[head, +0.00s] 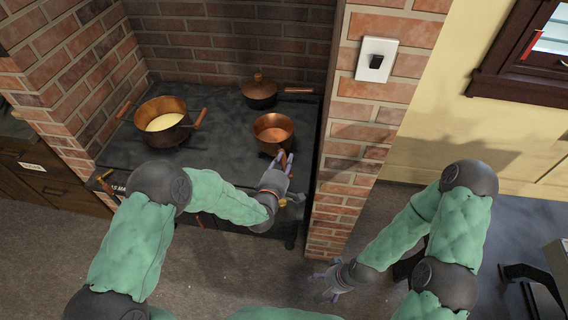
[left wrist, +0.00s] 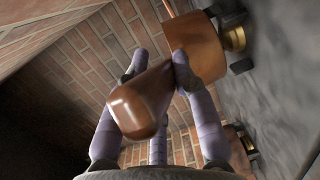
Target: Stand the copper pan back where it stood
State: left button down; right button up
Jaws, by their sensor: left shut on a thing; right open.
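The copper pan (head: 273,127) is over the right part of the dark stove top (head: 215,115), its handle pointing toward the front. My left gripper (head: 283,166) is shut on the handle. In the left wrist view the fingers (left wrist: 150,90) lie on either side of the brown handle (left wrist: 143,100), with the copper pan body (left wrist: 198,50) beyond. The pan looks about upright in the head view. I cannot tell whether its base touches the stove. My right gripper (head: 326,284) is open and empty, low in front of the brick pillar, away from the stove.
A large copper pot with pale yellow contents (head: 164,122) stands on the stove's left. Brick walls enclose the stove, with a pillar (head: 362,100) at right. The stove's middle is clear.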

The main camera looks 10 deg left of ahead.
pick_arm(q)
jog(key=shift+r, duration=0.2)
jog(key=shift+f+b, duration=0.3)
jog(key=shift+f, duration=0.1)
jog(key=shift+f+b, duration=0.25)
jog(key=shift+b, duration=0.1)
jog(key=c, duration=1)
grip_release()
